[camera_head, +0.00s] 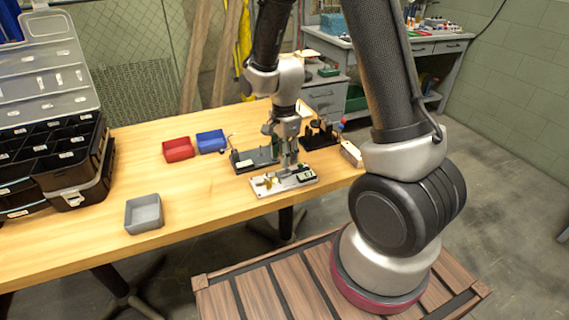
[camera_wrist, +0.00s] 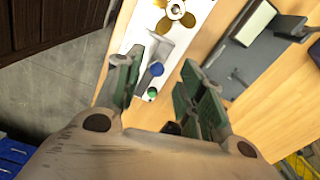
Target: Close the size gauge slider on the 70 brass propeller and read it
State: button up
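The size gauge, a white plate (camera_head: 284,187) with small parts on it, lies near the table's front edge. In the wrist view its white plate (camera_wrist: 199,20) carries a brass propeller (camera_wrist: 176,14) at the top. A pale bracket-like part (camera_wrist: 160,44), which looks like the slider, sits below the propeller, with a gap that I cannot measure. A blue knob (camera_wrist: 156,69) and a green button (camera_wrist: 152,92) are near it. My gripper (camera_wrist: 161,68) has its green-padded fingers apart, one on each side of the blue knob. In the head view my gripper (camera_head: 288,162) points down over the gauge. The reading is not legible.
A dark grey device (camera_head: 254,160) stands right behind the gauge, and a black stand (camera_head: 319,135) is further right. Red (camera_head: 178,149), blue (camera_head: 211,141) and grey (camera_head: 144,214) bins and a black organizer (camera_head: 60,165) are left. The table between is clear.

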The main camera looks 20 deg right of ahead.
notch_tip(320, 180, up, 8)
jog(key=shift+d+f, duration=0.15)
jog(key=shift+d, duration=0.05)
jog(key=shift+s, duration=0.1)
dwell(0.3)
jog(key=s+d+r+n+t, duration=0.2)
jog(key=s+d+r+n, duration=0.2)
jog(key=s+r+n, duration=0.4)
jog(key=s+d+r+n+t, duration=0.2)
jog(key=s+d+r+n, duration=0.2)
jog(key=s+r+n, duration=0.3)
jog(key=s+r, duration=0.3)
jog(key=s, duration=0.2)
jog(key=shift+r+n, duration=0.3)
jog(key=shift+n, duration=0.1)
